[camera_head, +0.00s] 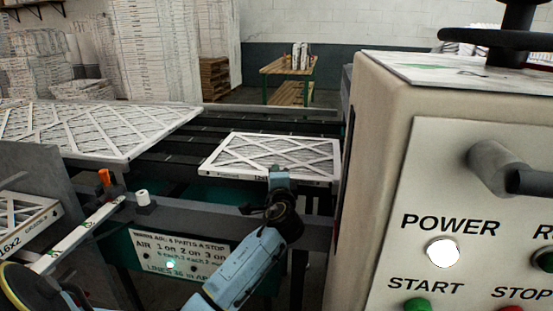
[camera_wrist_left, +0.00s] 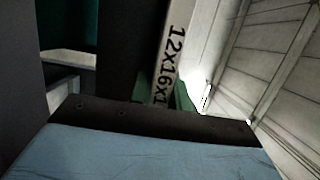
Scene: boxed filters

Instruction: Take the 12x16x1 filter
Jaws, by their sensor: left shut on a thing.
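The 12x16x1 filter (camera_head: 262,152), a flat white-framed panel with a criss-cross face, lies on the dark conveyor rails in the middle of the head view. In the left wrist view its edge (camera_wrist_left: 176,45) shows the printed label "12x16x1" close up. My left gripper (camera_head: 279,174) is at the filter's near edge, right of the visible start of the label, and is shut on that edge. The fingertips are small and partly hidden in the head view. My right gripper is not in view.
A larger filter (camera_head: 95,128) lies on the conveyor at left, and another marked "16x2" (camera_head: 25,222) sits lower left. A beige control box (camera_head: 390,180) with a POWER button stands close on the right.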

